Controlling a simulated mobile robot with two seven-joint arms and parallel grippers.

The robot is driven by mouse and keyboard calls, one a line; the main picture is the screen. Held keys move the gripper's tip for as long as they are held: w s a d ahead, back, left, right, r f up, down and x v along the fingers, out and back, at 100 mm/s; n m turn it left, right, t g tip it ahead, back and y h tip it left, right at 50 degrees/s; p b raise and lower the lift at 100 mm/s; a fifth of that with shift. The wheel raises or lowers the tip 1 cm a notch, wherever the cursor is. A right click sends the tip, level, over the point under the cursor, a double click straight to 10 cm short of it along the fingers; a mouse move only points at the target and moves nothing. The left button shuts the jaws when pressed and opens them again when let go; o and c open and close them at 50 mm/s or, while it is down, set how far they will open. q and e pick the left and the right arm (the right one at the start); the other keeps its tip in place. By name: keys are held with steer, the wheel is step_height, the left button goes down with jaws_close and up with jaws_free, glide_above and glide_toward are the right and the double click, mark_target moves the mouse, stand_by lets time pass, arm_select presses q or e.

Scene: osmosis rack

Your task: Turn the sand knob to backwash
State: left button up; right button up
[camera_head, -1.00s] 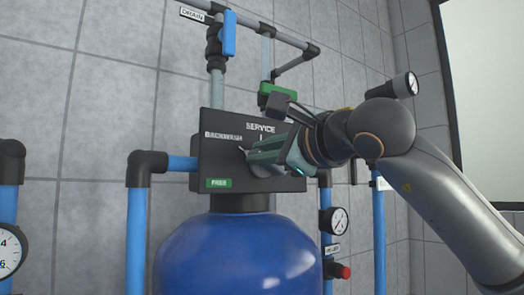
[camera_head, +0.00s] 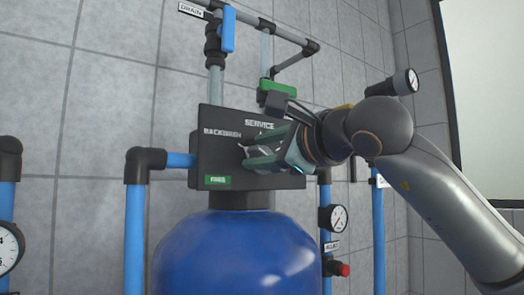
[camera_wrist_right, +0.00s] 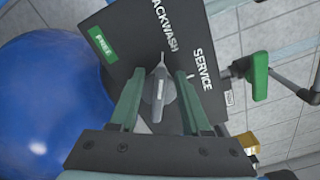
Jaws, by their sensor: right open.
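The black control box (camera_head: 218,163) sits on top of a blue tank and carries the words BACKWASH and SERVICE. In the right wrist view, the grey sand knob (camera_wrist_right: 159,88) stands on the box face (camera_wrist_right: 128,50), with its narrow end pointing towards the BACKWASH lettering. My right gripper (camera_head: 250,157) is at the box front and hides most of the knob in the head view. In the wrist view the right gripper (camera_wrist_right: 158,75) is open, one finger on each side of the knob, with visible gaps. My left gripper is out of view.
The blue tank (camera_head: 235,255) is below the box. Blue pipes (camera_head: 135,230) with black elbows stand on both sides. A blue-handled valve (camera_head: 228,32) and a green-handled valve (camera_head: 277,88) are above. A gauge (camera_head: 334,217) is at the right, near a red knob (camera_head: 341,269).

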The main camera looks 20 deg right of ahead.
steer(key=b+v, duration=0.3)
steer(key=v, duration=0.9)
steer(key=shift+s, duration=0.2)
steer(key=shift+d, duration=0.15)
